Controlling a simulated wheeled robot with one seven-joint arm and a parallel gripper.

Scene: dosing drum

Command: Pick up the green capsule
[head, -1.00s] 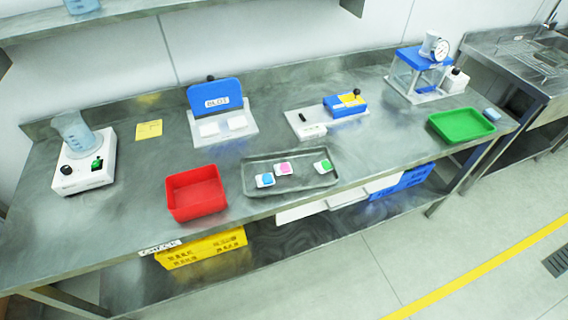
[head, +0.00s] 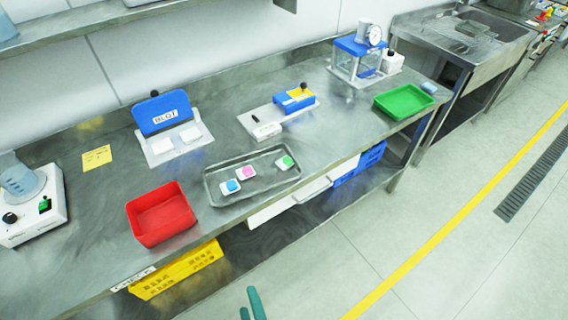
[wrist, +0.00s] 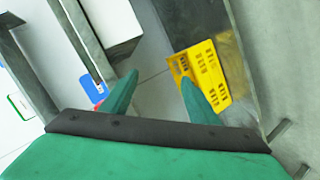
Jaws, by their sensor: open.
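The green capsule (head: 285,162) is a small white piece with a green top. It lies at the right end of the grey metal tray (head: 212,190) on the steel bench. My gripper (head: 251,300) shows at the bottom edge of the head view, in front of the bench and well below and nearer than the tray. Its two green fingers are apart with nothing between them. In the wrist view my gripper (wrist: 155,88) is also open and empty. The capsule does not show in the wrist view.
Blue (head: 229,186) and pink (head: 246,172) capsules share the tray. A red bin (head: 160,214) stands left of it, a green tray (head: 404,101) at the right. A blue-lidded stand (head: 160,112) is behind. A yellow crate (head: 175,270) sits below. The floor in front is clear.

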